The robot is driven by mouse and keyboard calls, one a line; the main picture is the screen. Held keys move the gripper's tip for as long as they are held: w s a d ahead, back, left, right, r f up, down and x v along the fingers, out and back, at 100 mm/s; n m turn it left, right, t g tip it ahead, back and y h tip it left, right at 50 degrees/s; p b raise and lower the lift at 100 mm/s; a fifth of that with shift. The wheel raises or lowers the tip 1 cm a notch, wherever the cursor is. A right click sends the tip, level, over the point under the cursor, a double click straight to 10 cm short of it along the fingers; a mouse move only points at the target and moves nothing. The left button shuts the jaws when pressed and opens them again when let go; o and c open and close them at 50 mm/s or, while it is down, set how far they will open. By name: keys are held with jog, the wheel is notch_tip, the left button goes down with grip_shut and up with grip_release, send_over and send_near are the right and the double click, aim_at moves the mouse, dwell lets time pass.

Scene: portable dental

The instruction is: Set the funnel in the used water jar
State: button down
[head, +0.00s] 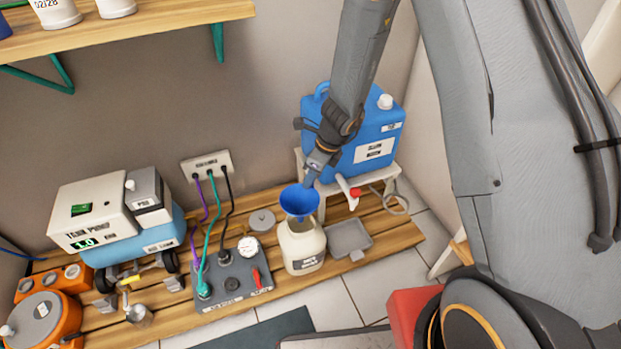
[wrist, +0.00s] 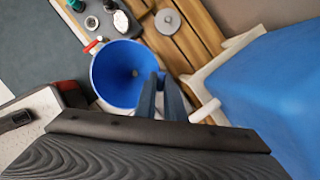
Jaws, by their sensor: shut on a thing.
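A blue funnel (head: 299,201) is upright over the mouth of a cream jar (head: 301,247) with a dark label, which stands on the wooden slatted bench. In the head view the funnel's lower end is at the jar's opening; I cannot tell how far inside it is. My gripper (head: 309,181) is shut on the funnel's rim on its right side. In the wrist view my fingers (wrist: 161,100) pinch the rim, and the funnel's open bowl (wrist: 122,74) faces the camera. The jar is mostly hidden beneath the funnel there.
A blue water tank (head: 370,140) with a tap stands on a white stand at the back right. A grey tray (head: 349,239) lies right of the jar, and a round grey lid (head: 262,222) behind it. A grey control box (head: 232,276) with cables stands left.

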aim_at(310, 197)
jog(key=shift+f+b, duration=3.45)
jog(key=shift+b, duration=0.3)
jog(key=shift+f+b, duration=0.75)
jog(key=shift+b, duration=0.1)
jog(key=c, duration=1.8)
grip_release()
jog(key=shift+o, duration=0.2)
jog(key=shift+r, duration=0.1)
jog(key=p+v, duration=0.4)
jog(key=v, duration=0.3)
jog(key=shift+r+p, duration=0.35)
jog(key=shift+p, duration=0.05)
